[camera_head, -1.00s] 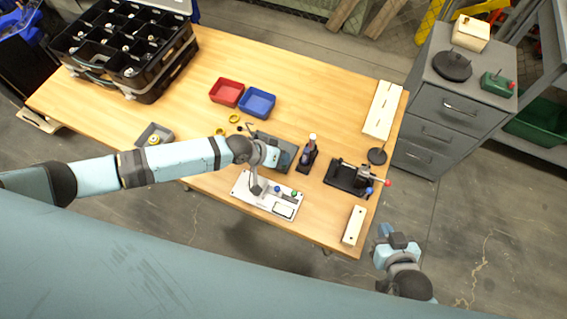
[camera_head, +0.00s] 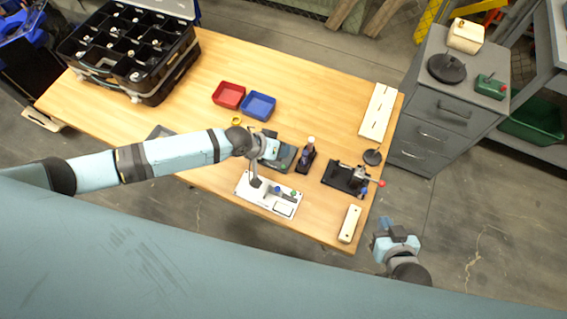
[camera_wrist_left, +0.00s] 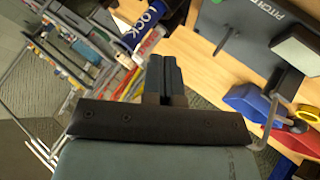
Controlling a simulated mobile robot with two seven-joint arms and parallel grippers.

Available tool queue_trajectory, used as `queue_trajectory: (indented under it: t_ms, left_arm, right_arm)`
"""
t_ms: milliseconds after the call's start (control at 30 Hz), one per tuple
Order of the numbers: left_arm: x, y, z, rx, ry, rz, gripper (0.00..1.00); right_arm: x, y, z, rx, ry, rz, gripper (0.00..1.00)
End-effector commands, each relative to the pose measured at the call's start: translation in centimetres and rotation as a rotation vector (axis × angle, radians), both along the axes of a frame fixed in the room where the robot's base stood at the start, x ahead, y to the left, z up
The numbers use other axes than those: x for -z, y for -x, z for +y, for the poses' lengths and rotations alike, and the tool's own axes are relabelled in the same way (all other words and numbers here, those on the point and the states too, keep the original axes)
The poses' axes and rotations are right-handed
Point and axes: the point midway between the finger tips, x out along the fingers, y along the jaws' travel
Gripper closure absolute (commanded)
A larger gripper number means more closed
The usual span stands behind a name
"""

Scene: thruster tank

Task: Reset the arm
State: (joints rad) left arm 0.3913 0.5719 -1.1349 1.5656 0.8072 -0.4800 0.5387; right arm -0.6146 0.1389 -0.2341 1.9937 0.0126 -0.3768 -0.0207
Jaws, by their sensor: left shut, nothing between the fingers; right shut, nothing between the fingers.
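My left arm reaches in from the left over the front of the wooden table (camera_head: 215,85). Its gripper (camera_head: 272,150) is above the table, beside a dark grey-green device (camera_head: 284,158) and left of a small bottle (camera_head: 306,150). In the left wrist view the two dark fingers (camera_wrist_left: 165,75) are together with nothing between them. A blue bottle (camera_wrist_left: 145,22) shows beyond them. My right gripper (camera_head: 386,224) is shut and empty, off the table's front right corner, over the floor.
A white board with buttons (camera_head: 262,203) lies below the left wrist. Red (camera_head: 228,95) and blue (camera_head: 259,105) bins stand behind it. A black stand (camera_head: 342,180) and pale block (camera_head: 350,223) are at the right. A compartment case (camera_head: 150,80) fills the back left.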

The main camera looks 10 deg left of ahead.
Motion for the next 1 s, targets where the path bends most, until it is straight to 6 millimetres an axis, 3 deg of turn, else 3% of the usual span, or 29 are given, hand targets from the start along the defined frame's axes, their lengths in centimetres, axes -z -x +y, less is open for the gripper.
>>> queue_trajectory:
  t_ms: [367, 600, 700, 867, 1000]
  left_arm:
    - [0.0, 0.3, -0.3, 0.003, 0.005, -0.005, 1.0]
    - [-1.5, 4.2, -4.5, 0.017, 0.081, -0.129, 1.0]
    - [-2.7, 5.9, -5.3, -0.01, 0.096, -0.22, 1.0]
    - [-3.9, 8.3, -3.5, -0.091, 0.049, -0.354, 1.0]
    - [-3.9, 10.9, 0.5, -0.176, -0.068, -0.439, 1.0]
  right_arm:
    - [0.1, 0.0, 0.0, 0.0, 0.0, 0.001, 1.0]
    - [0.1, 0.0, -0.2, 0.002, 0.003, -0.003, 1.0]
    - [0.1, -0.1, -0.4, 0.007, 0.006, -0.007, 1.0]
    - [0.4, 0.0, -0.7, 0.012, 0.011, -0.004, 1.0]
    - [0.6, 0.1, -0.7, 0.015, 0.012, -0.001, 1.0]
